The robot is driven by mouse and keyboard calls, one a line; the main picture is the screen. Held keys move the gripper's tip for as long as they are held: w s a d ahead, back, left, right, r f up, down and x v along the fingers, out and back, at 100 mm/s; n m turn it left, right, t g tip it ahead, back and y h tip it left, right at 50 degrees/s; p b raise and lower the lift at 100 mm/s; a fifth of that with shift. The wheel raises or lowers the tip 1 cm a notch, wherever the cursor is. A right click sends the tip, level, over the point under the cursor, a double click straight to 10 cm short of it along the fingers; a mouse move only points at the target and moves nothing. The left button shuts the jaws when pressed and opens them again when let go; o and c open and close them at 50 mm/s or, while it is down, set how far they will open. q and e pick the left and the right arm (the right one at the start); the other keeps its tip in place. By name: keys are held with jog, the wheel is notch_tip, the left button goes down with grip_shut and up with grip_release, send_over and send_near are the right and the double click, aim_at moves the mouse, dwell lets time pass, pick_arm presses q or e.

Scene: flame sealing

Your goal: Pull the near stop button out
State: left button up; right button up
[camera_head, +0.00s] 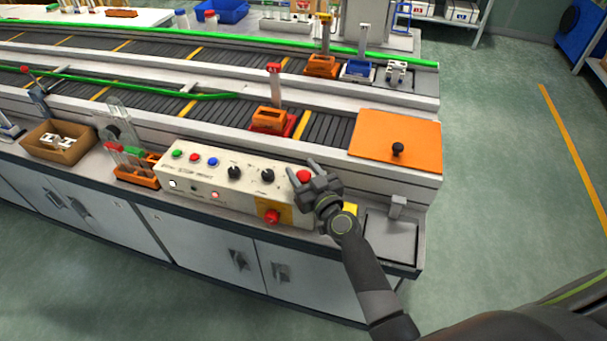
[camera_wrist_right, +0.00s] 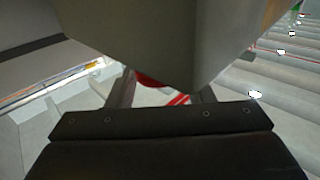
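The control box (camera_head: 215,191) on the near bench carries two large red stop buttons. One red button (camera_head: 271,216) sits on a yellow plate low on the front. Another red button (camera_head: 303,176) is at the right end of the panel. My right gripper (camera_head: 304,167) is open at this second button, with its fingers spread on either side in the picture. In the right wrist view, the fingers of my right gripper (camera_wrist_right: 163,92) stand apart. A red edge (camera_wrist_right: 150,79) shows between them, mostly hidden by a grey shape. Contact cannot be told. My left gripper is not in view.
Knobs and small coloured buttons (camera_head: 212,162) line the panel left of my gripper. An orange plate with a black knob (camera_head: 397,149) lies behind to the right. A brown box (camera_head: 58,142) and an orange rack (camera_head: 137,172) stand left. Conveyors run behind.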

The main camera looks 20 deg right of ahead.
jog(key=shift+o, duration=0.9)
jog(key=shift+s, duration=0.1)
jog(key=shift+f, duration=0.15)
jog(key=shift+s+d+f, duration=0.1)
jog(key=shift+s+f, duration=0.05)
jog(key=shift+s, duration=0.35)
jog(key=s+d+b, duration=0.3)
jog(key=s+b, duration=0.2)
jog(key=s, duration=1.1)
